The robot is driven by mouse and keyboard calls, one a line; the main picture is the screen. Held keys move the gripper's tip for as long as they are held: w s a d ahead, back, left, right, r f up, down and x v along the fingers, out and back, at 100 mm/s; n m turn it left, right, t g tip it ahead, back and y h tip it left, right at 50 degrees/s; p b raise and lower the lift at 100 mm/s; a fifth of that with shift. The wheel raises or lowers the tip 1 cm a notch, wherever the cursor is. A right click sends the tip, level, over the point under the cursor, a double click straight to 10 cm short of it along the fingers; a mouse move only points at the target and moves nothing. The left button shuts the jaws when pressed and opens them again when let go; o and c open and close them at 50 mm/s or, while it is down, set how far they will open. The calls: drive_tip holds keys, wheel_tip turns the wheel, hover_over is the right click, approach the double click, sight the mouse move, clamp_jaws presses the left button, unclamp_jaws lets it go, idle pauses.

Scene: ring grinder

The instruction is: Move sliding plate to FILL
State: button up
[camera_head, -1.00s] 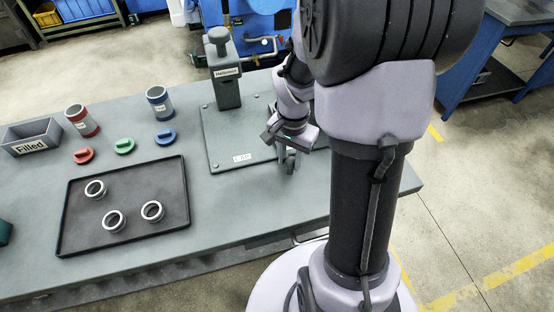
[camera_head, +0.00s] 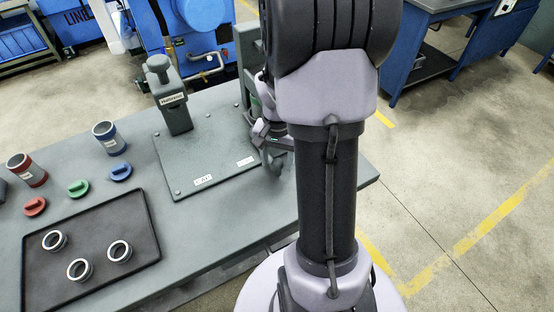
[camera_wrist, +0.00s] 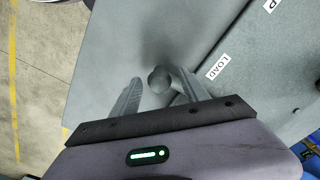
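The grey machine base plate (camera_head: 190,155) lies flat on the table. Two white labels sit near its front edge; in the wrist view one reads LOAD (camera_wrist: 217,66) and the other ends in P (camera_wrist: 269,5). No FILL label can be read, and I cannot pick out the sliding plate separately. My gripper (camera_head: 268,157) is at the base plate's right end, partly hidden by my arm. In the wrist view its fingers (camera_wrist: 159,82) are apart, with a round grey knob (camera_wrist: 159,79) between them. The knob is close to the right finger; contact is unclear.
A grey post (camera_head: 174,103) stands at the plate's back. To the left are a black tray (camera_head: 105,220) with rings, a blue-banded cup (camera_head: 108,138), a red-banded cup (camera_head: 27,170) and several coloured caps.

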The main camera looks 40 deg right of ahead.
wheel_tip(320, 180, up, 17)
drive_tip(key=p, duration=0.7)
drive_tip(key=shift+r, duration=0.2)
